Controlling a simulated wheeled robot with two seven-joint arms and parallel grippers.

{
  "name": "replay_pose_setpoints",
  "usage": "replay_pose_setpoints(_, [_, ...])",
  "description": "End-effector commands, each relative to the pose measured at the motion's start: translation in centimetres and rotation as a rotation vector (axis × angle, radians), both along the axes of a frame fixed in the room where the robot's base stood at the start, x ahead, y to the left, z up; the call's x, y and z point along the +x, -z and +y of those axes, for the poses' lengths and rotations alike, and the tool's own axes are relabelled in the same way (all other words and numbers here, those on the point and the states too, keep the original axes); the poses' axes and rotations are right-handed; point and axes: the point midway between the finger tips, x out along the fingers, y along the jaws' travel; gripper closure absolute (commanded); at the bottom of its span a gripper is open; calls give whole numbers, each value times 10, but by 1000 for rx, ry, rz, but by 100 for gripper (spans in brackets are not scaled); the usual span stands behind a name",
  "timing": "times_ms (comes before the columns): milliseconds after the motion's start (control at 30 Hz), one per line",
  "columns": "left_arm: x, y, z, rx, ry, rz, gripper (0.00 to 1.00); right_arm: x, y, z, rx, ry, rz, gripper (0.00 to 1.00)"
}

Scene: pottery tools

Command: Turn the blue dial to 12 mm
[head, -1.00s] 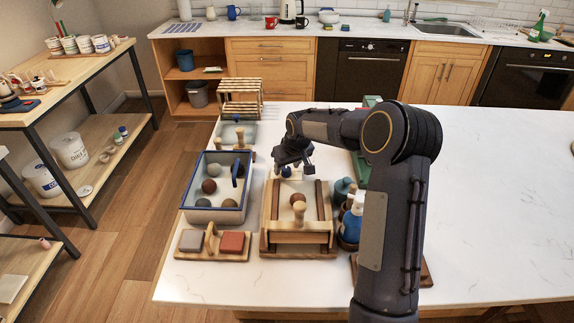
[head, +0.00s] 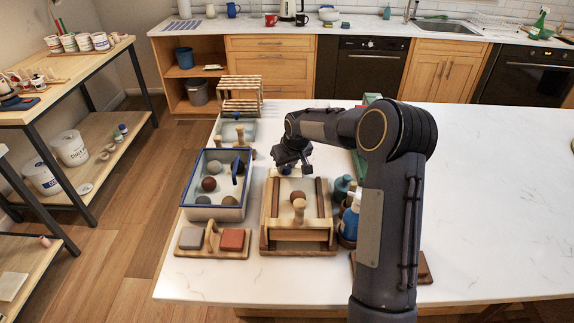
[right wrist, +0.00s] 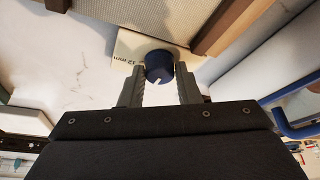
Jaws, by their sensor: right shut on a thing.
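In the right wrist view the blue dial (right wrist: 159,66) sits between the two fingers of my right gripper (right wrist: 160,80), which is shut on it. A white pointer mark on the dial's face points down and to the left in that picture. A pale plate beside the dial carries the printed label "12 mm" (right wrist: 124,60). The pointer does not line up clearly with that label. In the head view my right gripper (head: 290,168) is at the far end of the wooden slab frame (head: 265,235), and my wrist mostly hides the dial there. My left gripper is not in view.
A blue-rimmed tray (head: 195,215) with several balls stands left of the frame. A board with grey and red blocks (head: 231,240) lies at the near left. Blue bottles (head: 350,222) stand close right of the frame. The right side of the white counter (head: 490,220) is clear.

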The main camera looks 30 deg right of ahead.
Motion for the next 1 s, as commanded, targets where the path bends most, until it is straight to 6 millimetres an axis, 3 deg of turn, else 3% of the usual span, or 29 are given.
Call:
replay_pose_setpoints(267, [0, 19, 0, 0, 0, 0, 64, 1, 2, 2, -3, 146, -3, 93])
replay_pose_setpoints(600, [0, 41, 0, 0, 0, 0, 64, 2, 2, 4, -4, 457, -4, 93])
replay_pose_setpoints(1000, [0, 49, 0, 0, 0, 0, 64, 3, -1, 5, -2, 808, -2, 93])
